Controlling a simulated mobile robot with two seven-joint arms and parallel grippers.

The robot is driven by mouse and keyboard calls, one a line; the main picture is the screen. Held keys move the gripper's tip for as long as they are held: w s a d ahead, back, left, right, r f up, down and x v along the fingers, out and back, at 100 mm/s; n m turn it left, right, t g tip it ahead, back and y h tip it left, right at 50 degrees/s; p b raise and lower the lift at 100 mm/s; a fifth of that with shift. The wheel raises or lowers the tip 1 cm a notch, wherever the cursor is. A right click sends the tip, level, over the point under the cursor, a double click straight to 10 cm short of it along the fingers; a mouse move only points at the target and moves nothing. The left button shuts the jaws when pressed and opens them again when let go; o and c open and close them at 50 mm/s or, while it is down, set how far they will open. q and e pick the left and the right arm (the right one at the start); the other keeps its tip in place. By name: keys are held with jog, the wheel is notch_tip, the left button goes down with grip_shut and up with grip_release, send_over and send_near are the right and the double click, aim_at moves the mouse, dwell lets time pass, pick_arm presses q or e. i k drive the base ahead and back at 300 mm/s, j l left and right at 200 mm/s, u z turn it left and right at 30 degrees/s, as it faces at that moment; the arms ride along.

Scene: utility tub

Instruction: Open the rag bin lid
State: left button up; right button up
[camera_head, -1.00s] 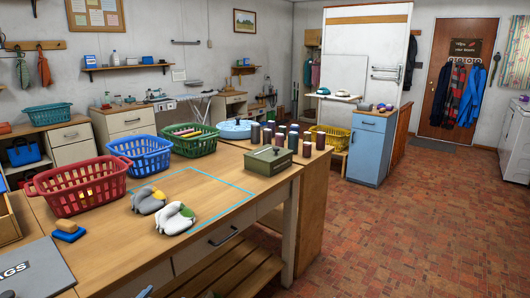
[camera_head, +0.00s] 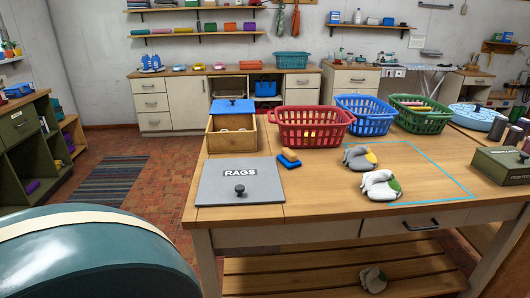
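The rag bin lid (camera_head: 240,181) is a flat grey panel marked RAGS at the front left corner of the wooden workbench. A dark round knob (camera_head: 240,190) stands near its front edge. The lid lies flat and looks shut, and nothing inside the bin shows. Neither of my grippers is in view.
An open wooden box (camera_head: 220,144) with a blue lid stands behind the rag lid. The bench top (camera_head: 310,190) between the lid and gloves is clear.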

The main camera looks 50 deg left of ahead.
aim_at(256, 180)
jog(key=u, duration=1.65)
